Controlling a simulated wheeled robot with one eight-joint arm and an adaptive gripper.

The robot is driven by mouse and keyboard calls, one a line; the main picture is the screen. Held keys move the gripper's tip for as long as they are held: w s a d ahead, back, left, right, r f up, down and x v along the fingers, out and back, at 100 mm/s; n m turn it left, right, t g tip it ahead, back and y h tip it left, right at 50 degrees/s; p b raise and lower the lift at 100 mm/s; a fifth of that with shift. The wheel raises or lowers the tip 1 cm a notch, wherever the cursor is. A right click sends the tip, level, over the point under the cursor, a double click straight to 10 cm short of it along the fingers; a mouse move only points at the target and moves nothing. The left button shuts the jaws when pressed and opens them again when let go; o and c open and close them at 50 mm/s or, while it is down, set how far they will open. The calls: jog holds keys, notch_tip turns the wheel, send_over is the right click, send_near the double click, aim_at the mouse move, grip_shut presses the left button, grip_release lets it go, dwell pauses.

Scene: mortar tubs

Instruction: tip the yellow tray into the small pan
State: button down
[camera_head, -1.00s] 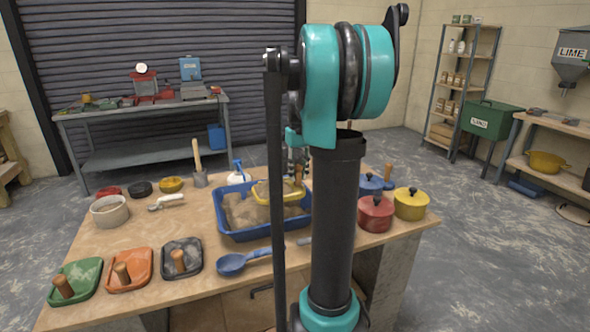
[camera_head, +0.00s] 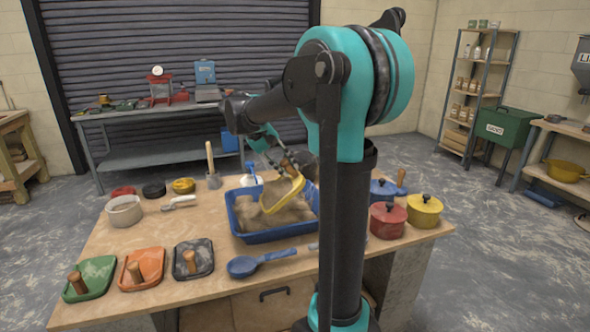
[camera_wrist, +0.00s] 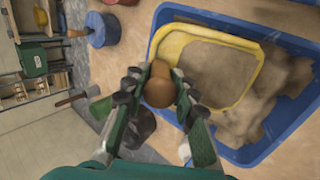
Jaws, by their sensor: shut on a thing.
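The yellow tray (camera_head: 297,190) is tilted above the blue tub of sand (camera_head: 241,232). Its inside looks sandy, but I cannot tell how much it holds. My gripper (camera_head: 287,165) is shut on the tray's brown wooden handle. In the wrist view my gripper (camera_wrist: 160,88) has a finger on each side of the handle, and the yellow tray (camera_wrist: 173,45) extends right over the tub. A blue pan-like vessel with a long handle (camera_head: 243,266) lies at the table's front. A blue pot with a side handle (camera_head: 381,191) stands at the right; which is the small pan is unclear.
Red (camera_head: 387,222) and yellow (camera_head: 424,211) lidded pots stand on the right. Green (camera_head: 97,272), orange (camera_head: 150,262) and black (camera_head: 185,263) trays lie front left. A white bowl (camera_head: 123,211) stands at the left. My arm hides part of the table.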

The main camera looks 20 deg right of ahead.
jog(key=a+r+h, duration=0.1)
jog(key=a+h, duration=0.3)
jog(key=a, duration=0.2)
jog(key=shift+a+r+h, duration=0.2)
jog(key=shift+r+h, duration=0.15)
jog(key=shift+h, duration=0.05)
dwell(0.9)
